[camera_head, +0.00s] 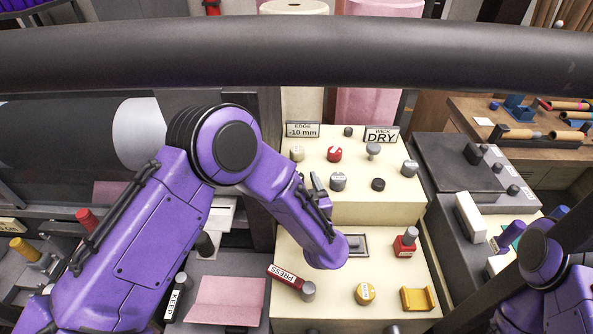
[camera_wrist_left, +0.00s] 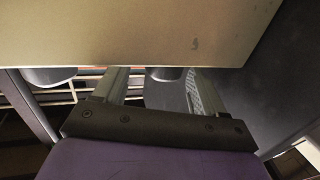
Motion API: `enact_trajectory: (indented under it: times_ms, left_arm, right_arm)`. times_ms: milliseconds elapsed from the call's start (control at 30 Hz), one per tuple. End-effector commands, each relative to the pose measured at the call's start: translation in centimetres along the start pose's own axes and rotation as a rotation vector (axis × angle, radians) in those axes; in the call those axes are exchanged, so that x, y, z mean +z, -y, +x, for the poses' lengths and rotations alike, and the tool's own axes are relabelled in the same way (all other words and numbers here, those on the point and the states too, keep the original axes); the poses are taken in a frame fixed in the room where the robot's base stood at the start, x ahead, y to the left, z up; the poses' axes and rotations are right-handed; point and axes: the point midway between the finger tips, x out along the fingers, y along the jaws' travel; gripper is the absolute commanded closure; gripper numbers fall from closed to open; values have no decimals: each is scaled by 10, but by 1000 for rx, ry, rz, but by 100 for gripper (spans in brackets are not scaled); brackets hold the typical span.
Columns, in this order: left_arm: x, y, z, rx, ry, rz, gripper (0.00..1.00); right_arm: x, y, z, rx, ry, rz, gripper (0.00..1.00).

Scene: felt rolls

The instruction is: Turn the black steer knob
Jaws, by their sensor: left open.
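A black knob (camera_head: 378,184) stands on the upper cream panel (camera_head: 365,207), right of a grey knob (camera_head: 338,181). A smaller black knob (camera_head: 348,131) is at the panel's back; no steer label is readable. My left arm reaches over from the left, its wrist low and left of the black knob. In the left wrist view my left gripper (camera_wrist_left: 155,76) is open, its fingers spread below a cream surface (camera_wrist_left: 130,30). A grey rounded shape (camera_wrist_left: 165,73) shows between the fingers, its identity unclear. My right gripper is not visible.
A red knob (camera_head: 334,154) and several grey knobs crowd the upper panel. A dark bar (camera_head: 420,55) crosses the top. A dark box (camera_head: 450,165) stands right.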

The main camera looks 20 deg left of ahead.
Motion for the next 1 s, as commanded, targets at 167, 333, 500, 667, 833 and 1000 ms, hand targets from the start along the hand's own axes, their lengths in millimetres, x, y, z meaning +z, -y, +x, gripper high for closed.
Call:
enact_trajectory:
  times_ms: [167, 333, 500, 667, 833, 1000]
  left_arm:
    - [-1, 1, 25, -2, 1, 0, 29]
    - [0, 0, 30, 2, 0, 1, 29]
    - [0, 0, 30, 1, 0, 1, 36]
    - [0, 0, 30, 1, 0, 0, 80]
    - [-2, 0, 30, 46, -4, 1, 81]
    - [-1, 0, 30, 191, -3, 3, 80]
  right_arm:
    - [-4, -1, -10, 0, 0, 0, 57]
    - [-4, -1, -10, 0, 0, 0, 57]
    - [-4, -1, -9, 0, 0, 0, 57]
    - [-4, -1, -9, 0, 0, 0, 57]
    - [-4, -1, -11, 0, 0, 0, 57]
    - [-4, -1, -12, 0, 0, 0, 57]
